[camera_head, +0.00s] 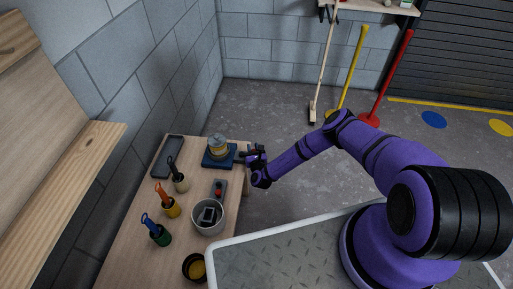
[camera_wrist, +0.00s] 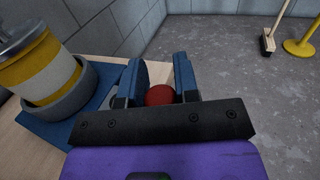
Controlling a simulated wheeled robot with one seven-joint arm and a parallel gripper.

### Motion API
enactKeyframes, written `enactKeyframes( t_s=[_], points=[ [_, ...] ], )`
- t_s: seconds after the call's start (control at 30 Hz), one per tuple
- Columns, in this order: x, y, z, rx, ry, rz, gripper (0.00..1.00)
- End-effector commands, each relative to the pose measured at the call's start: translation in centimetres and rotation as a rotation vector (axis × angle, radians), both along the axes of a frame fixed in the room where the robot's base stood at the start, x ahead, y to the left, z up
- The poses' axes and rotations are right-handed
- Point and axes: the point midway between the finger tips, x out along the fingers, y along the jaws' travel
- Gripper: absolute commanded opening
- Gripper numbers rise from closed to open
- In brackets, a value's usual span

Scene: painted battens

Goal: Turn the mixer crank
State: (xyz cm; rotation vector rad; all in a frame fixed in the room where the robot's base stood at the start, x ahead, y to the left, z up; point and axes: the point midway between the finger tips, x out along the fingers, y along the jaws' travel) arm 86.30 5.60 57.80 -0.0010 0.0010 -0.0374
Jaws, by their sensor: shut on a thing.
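The mixer (camera_head: 218,147) is a yellow and white banded can with a grey top, in a grey ring on a dark blue base (camera_head: 206,161), at the table's far end. In the wrist view the mixer (camera_wrist: 42,65) stands left of my gripper. My gripper (camera_wrist: 159,82) is shut on a round red knob (camera_wrist: 159,95), the crank's handle by its place beside the mixer. The knob sits between the two blue fingers. In the head view my gripper (camera_head: 250,153) is at the right side of the mixer's base. The crank's arm is hidden.
A block wall runs along the left. Open floor lies to the right.

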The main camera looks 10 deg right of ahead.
Motion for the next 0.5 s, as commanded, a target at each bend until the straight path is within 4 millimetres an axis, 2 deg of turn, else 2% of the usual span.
enactKeyframes(
  t_s=[0.2,0.5],
  points=[
    [-0.41,0.23,0.02,0.000,-0.001,-0.126,0.00],
    [-0.64,0.18,0.00,0.000,-0.001,-0.214,0.00]
  ],
)
